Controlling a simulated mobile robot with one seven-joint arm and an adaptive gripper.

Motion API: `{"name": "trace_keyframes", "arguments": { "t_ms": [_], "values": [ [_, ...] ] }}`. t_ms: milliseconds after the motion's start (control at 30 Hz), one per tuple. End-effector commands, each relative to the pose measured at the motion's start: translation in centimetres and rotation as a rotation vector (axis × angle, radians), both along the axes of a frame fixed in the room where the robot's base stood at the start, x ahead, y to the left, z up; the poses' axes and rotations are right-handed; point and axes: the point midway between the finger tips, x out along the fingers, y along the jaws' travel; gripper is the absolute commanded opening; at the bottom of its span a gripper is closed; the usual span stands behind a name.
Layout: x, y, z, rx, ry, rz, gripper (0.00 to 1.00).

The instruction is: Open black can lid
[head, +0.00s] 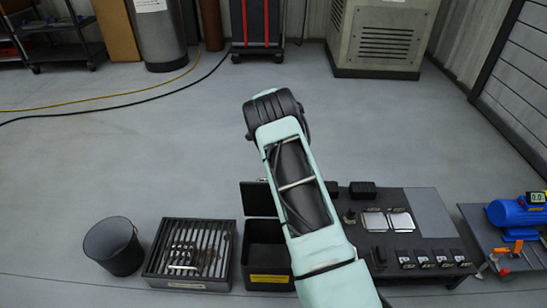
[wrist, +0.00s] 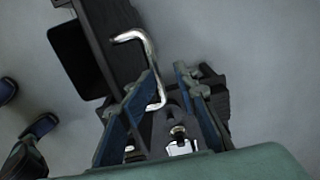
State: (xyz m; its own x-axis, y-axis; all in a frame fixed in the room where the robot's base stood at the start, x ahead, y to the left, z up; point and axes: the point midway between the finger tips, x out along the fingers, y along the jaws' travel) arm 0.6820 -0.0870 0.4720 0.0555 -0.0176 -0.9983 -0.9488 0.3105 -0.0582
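A round black can (head: 112,246) stands on the floor at the lower left in the head view. Its top looks dark, and I cannot tell whether a lid covers it. A square black bin (head: 268,257) with a yellow label stands further right, its flap lid (head: 257,198) raised at the back; my arm covers part of it. My gripper is hidden in the head view. In the wrist view my gripper (wrist: 167,70) has its fingers apart. A shiny bent metal rod (wrist: 150,62) shows near the left finger; I see no clear grip on it.
A slatted metal box (head: 160,258) stands between can and bin. A dark panel bench (head: 420,222) with silver plates is right of my arm, and a table with a blue machine (head: 518,214) is far right. Open grey floor lies behind.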

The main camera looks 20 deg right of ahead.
Motion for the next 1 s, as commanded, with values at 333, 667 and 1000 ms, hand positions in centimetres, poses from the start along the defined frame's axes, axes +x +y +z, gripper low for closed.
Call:
{"name": "trace_keyframes", "arguments": {
  "t_ms": [333, 667, 1000],
  "values": [
    [2.2, -0.8, 0.8, -0.002, -0.002, 0.0, 0.27],
    [4.2, -1.4, 1.7, -0.002, -0.002, 0.001, 0.27],
    [6.1, -2.0, 2.5, -0.001, -0.002, 0.0, 0.27]
  ]
}}
